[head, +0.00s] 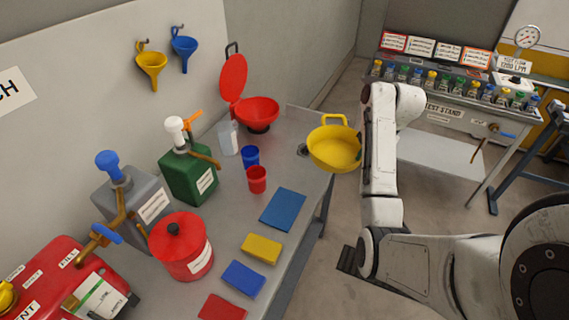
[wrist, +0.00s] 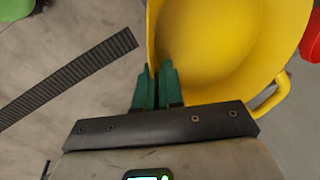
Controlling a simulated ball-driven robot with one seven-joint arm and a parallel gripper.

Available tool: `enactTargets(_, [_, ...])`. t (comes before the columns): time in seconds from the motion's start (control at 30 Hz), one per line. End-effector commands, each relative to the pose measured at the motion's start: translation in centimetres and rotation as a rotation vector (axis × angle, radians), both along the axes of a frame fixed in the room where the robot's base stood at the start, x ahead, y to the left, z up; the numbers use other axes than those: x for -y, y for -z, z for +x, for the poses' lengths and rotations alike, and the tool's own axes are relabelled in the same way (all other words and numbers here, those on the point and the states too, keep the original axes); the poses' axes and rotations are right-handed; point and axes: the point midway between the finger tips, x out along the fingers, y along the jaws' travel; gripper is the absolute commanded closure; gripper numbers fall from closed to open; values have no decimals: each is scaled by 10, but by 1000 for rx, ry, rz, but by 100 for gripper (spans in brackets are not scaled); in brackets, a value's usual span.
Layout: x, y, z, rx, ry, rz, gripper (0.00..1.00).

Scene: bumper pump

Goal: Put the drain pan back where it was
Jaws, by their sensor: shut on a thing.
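The drain pan is a yellow round pan (head: 334,149) with a loop handle, held in the air by the right edge of the grey bench, near its far end. In the wrist view the pan (wrist: 215,45) fills the upper right, its handle at the right. My gripper (wrist: 157,85) has green fingers closed on the pan's rim. In the head view my arm's white links hide most of the gripper.
The grey workbench (head: 222,222) holds a red lidded pan (head: 257,112), blue cup (head: 250,156), red cup (head: 257,179), green pump can (head: 190,172), red canister (head: 181,246) and coloured mats. A test stand (head: 450,110) with several small bottles stands at the back right.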

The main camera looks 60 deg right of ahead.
Motion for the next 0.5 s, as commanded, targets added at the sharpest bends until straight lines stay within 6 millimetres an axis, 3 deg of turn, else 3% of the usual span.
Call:
enactTargets(0.17, [1, 15, 18, 1, -3, -1, 100])
enactTargets(0.5, [5, 33, 76, 0, -4, -1, 100])
